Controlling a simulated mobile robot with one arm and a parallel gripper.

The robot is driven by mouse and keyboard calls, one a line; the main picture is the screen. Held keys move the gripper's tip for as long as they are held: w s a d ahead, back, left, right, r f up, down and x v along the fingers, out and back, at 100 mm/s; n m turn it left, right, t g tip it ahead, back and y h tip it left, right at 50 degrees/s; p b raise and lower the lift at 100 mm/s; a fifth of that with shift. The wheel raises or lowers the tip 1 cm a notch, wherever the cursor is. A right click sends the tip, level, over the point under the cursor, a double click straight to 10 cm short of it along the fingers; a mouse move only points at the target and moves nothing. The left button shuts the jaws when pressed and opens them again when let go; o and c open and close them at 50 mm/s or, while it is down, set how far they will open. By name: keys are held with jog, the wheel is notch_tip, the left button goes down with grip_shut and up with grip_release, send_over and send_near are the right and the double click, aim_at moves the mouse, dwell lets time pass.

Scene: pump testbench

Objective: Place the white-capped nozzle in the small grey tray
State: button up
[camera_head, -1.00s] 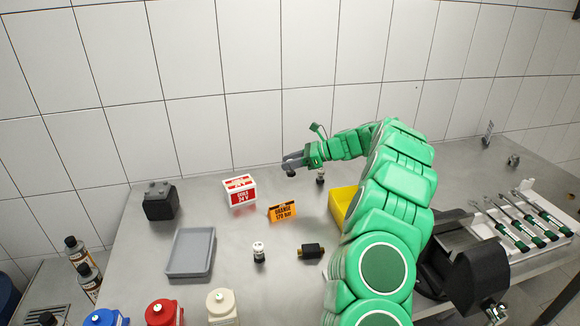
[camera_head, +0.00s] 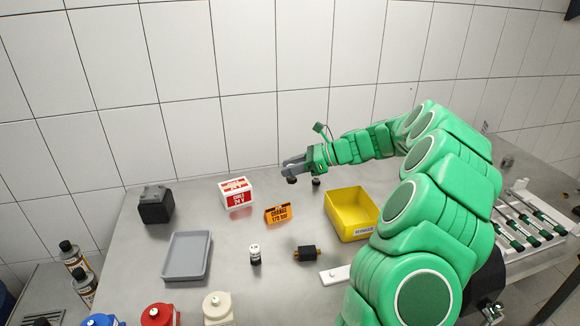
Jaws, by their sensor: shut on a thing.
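A small nozzle-like piece with a white top and black base (camera_head: 255,253) stands upright on the metal bench, right of the small grey tray (camera_head: 166,274). The tray looks empty. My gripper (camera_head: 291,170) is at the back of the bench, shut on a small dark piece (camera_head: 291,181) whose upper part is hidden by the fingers. I cannot tell whether that piece has a white cap. My gripper is well behind and to the right of the tray.
An orange sign (camera_head: 278,213) and a red-and-white box (camera_head: 236,193) stand between gripper and tray. A yellow bin (camera_head: 368,234), a black fitting (camera_head: 307,253) and another small dark piece (camera_head: 316,182) are nearby. A black block (camera_head: 156,205) stands at back left.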

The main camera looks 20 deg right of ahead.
jog(key=shift+s+a+r, duration=0.15)
jog(key=shift+s+a, duration=0.25)
jog(key=s+a+n+g, duration=0.3)
jog(key=s+a+g, duration=0.1)
jog(key=s+a, duration=2.05)
send_over(189, 257)
jog(key=shift+y, duration=0.3)
notch_tip(189, 257, down, 9)
jog(key=shift+s+r, duration=0.1)
jog(key=shift+w+f, duration=0.2)
jog(key=shift+f, duration=1.6)
jog(key=shift+f, duration=0.1)
